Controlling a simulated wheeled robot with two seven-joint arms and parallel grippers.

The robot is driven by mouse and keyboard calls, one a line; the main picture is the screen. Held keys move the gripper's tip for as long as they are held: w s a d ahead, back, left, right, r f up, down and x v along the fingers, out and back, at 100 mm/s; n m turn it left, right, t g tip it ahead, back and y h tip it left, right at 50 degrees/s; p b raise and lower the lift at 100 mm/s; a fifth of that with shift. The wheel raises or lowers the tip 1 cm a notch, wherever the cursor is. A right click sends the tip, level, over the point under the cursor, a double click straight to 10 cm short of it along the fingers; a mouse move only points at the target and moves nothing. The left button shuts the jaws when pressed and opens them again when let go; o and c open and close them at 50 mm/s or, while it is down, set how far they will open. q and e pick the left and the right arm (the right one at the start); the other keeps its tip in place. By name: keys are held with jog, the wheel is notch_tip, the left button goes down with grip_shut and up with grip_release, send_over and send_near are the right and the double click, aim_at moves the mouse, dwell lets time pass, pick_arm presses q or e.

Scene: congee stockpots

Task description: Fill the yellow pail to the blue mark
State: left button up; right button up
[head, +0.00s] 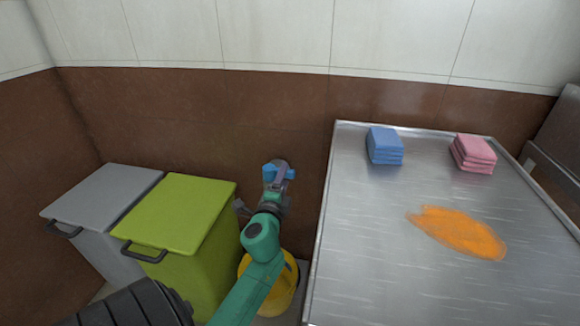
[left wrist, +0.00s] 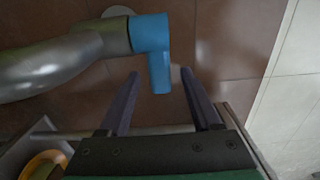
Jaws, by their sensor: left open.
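The yellow pail (head: 283,288) stands on the floor between the green bin and the steel table, partly hidden behind my left arm. A bit of its rim shows in the left wrist view (left wrist: 42,163). A grey tap (left wrist: 55,65) on the brown wall has a blue handle (left wrist: 153,50), also seen in the head view (head: 278,172). My left gripper (head: 265,198) is at the tap. In the left wrist view its two fingers (left wrist: 158,78) are apart, with the lower end of the blue handle showing between their tips. No blue mark or water level is visible on the pail. My right gripper is out of view.
A green bin (head: 185,215) and a grey bin (head: 105,197) stand to the left. The steel table (head: 370,255) on the right holds folded blue cloths (head: 384,146), folded pink cloths (head: 473,153) and an orange spill (head: 458,231).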

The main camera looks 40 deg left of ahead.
pick_arm(q)
jog(key=x, duration=0.6)
jog(key=shift+f, duration=0.1)
grip_shut()
dwell(1.1)
